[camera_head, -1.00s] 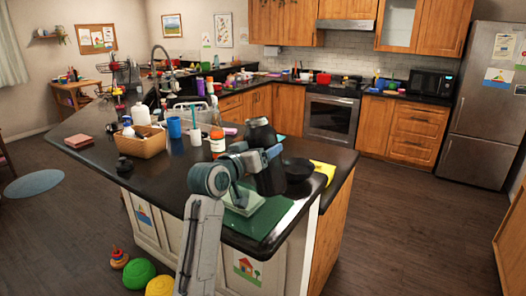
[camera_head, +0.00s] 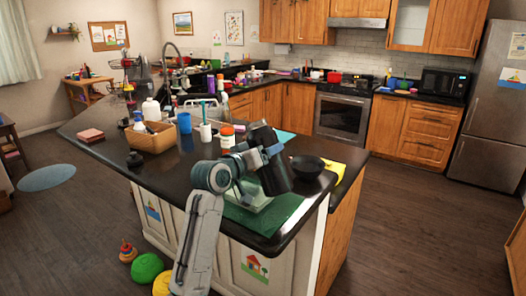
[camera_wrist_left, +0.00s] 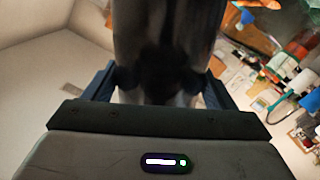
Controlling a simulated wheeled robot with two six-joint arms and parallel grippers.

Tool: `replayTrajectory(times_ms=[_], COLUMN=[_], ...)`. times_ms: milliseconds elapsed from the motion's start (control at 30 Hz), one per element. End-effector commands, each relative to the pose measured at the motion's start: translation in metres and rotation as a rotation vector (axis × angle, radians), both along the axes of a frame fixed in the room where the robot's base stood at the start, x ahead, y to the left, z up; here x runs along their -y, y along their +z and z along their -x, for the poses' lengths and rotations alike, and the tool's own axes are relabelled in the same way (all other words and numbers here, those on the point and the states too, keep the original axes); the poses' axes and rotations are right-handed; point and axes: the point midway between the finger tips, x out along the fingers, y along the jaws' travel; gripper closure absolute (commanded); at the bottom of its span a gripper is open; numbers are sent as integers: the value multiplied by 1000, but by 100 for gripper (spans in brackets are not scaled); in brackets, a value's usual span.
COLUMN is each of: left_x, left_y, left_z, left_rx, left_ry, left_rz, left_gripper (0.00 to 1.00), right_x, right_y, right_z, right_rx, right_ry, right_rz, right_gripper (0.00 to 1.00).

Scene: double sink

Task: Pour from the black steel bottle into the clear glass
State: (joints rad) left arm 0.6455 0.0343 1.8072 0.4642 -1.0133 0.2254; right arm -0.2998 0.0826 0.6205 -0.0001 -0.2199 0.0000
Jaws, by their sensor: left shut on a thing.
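The black steel bottle (camera_head: 275,175) is held up over the front right part of the dark counter, its upper end leaning left. My left gripper (camera_head: 266,155) is shut around its side. In the left wrist view the bottle (camera_wrist_left: 165,35) fills the space between the jaws, dark and blurred. I cannot make out the clear glass; the arm and bottle cover part of the counter there. A pale flat object (camera_head: 252,197) lies below the gripper on a green mat (camera_head: 272,217), partly hidden by my arm. My right gripper is not in view.
A black bowl (camera_head: 306,167) stands right of the bottle, beside a yellow cloth (camera_head: 334,170).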

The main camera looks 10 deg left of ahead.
Motion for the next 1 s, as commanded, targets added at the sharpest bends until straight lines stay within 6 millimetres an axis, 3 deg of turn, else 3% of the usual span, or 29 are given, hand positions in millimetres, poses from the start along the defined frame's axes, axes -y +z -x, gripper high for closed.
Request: replayTrajectory(times_ms=[433,900,1000], left_x=[6,17,17], left_y=[-17,-27,-21], left_z=[4,11,11], left_rx=[-50,-285,-335], left_ry=[-1,0,0], left_rz=[95,484,566], left_gripper=[74,74,74], right_x=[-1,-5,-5], right_y=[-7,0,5], right_z=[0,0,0], right_rx=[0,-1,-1], right_ry=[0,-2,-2], right_rz=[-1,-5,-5], right_gripper=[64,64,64])
